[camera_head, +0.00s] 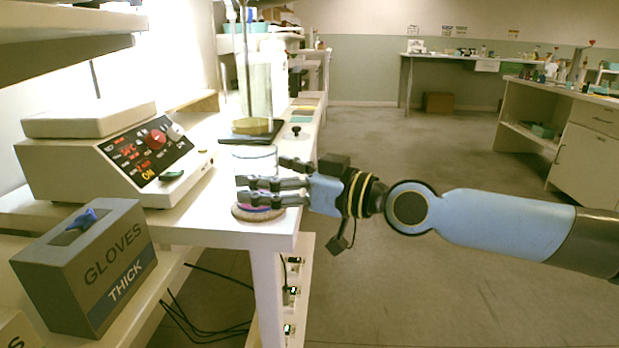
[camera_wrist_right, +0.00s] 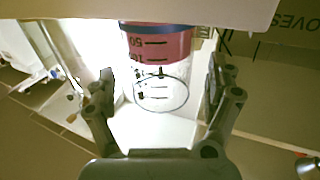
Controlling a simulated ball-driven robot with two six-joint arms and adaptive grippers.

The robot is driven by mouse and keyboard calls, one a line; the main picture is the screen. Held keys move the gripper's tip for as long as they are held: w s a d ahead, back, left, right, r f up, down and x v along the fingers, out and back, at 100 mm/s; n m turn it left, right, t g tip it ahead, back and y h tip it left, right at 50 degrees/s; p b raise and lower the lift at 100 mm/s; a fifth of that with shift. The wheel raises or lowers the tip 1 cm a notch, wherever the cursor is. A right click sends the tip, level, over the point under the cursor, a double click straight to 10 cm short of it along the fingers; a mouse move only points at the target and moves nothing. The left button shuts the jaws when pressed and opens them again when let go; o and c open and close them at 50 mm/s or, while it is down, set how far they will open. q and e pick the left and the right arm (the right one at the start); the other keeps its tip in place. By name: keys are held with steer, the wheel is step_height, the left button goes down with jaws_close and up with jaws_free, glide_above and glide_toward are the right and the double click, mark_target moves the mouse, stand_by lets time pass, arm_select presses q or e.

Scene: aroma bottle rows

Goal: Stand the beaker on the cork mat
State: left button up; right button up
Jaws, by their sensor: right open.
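The clear beaker (camera_head: 253,158) stands upright near the front end of the white bench, with pink liquid in its lower part. It appears to rest on the round brown cork mat (camera_head: 240,214), whose edge shows below it; the fingers partly hide the contact. My right gripper (camera_head: 262,178) comes in from the right, with its fingers around the beaker's sides. In the right wrist view the beaker (camera_wrist_right: 158,50) lies between the spread fingers, with gaps at both sides. My left gripper is not in view.
A control box (camera_head: 100,160) with a lit panel stands on the bench to the left. A grey glove box (camera_head: 85,265) is at the front left. A tall glass cylinder (camera_head: 255,85) stands behind the beaker. The floor on the right is clear.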

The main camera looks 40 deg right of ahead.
arm_select(q)
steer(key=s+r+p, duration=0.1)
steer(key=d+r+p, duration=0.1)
steer(key=p, duration=0.1)
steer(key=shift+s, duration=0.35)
arm_select(e)
steer(key=v, duration=0.9)
steer(key=shift+r, duration=0.15)
